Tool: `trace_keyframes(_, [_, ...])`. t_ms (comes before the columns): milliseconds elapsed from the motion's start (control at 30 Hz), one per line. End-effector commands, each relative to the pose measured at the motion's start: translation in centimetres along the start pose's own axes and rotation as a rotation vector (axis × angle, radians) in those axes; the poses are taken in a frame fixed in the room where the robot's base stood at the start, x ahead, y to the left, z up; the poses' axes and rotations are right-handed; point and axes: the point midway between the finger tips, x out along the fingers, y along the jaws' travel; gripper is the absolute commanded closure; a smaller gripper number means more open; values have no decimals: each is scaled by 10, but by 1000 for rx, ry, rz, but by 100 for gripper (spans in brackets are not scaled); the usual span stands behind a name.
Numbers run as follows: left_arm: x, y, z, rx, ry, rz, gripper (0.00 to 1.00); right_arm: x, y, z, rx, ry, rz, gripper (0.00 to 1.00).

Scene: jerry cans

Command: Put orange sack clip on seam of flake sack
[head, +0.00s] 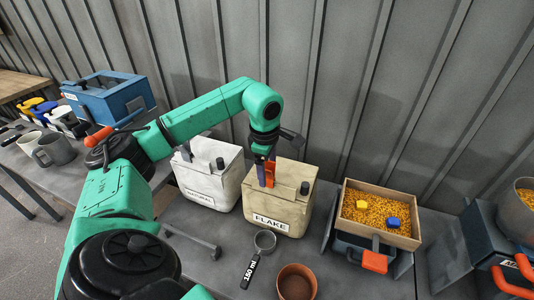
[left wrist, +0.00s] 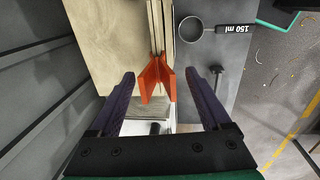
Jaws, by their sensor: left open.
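The tan sack labelled FLAKE (head: 286,203) stands upright on the grey table. Its raised seam (left wrist: 157,22) runs down the middle of the left wrist view. The orange clip (left wrist: 156,80) sits at the seam, its two flared orange plates spread around the seam strip. In the head view the clip (head: 270,174) shows at the top of the sack. My left gripper (left wrist: 162,74) is open, with one dark finger on each side of the clip and gaps between. In the head view my left gripper (head: 264,168) is above the sack, partly hidden by its own wrist. My right gripper is not in view.
A white sack (head: 208,178) stands close on the left. A 150 ml scoop (head: 264,241) and a brown pot (head: 296,282) lie in front. A wooden box of yellow flakes (head: 378,212) stands to the right. A blue toolbox (head: 108,98) and grey mug (head: 53,151) are at left.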

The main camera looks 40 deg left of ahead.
Motion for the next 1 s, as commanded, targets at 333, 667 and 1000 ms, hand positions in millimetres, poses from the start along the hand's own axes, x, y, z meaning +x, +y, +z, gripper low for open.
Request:
trace_keyframes(333, [-80,1,1,1,-5,8,19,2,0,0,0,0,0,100])
trace_keyframes(667, [-142,0,0,1,-1,2,19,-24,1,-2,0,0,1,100])
trace_keyframes(1000, [-140,0,0,0,-1,1,19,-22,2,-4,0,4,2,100])
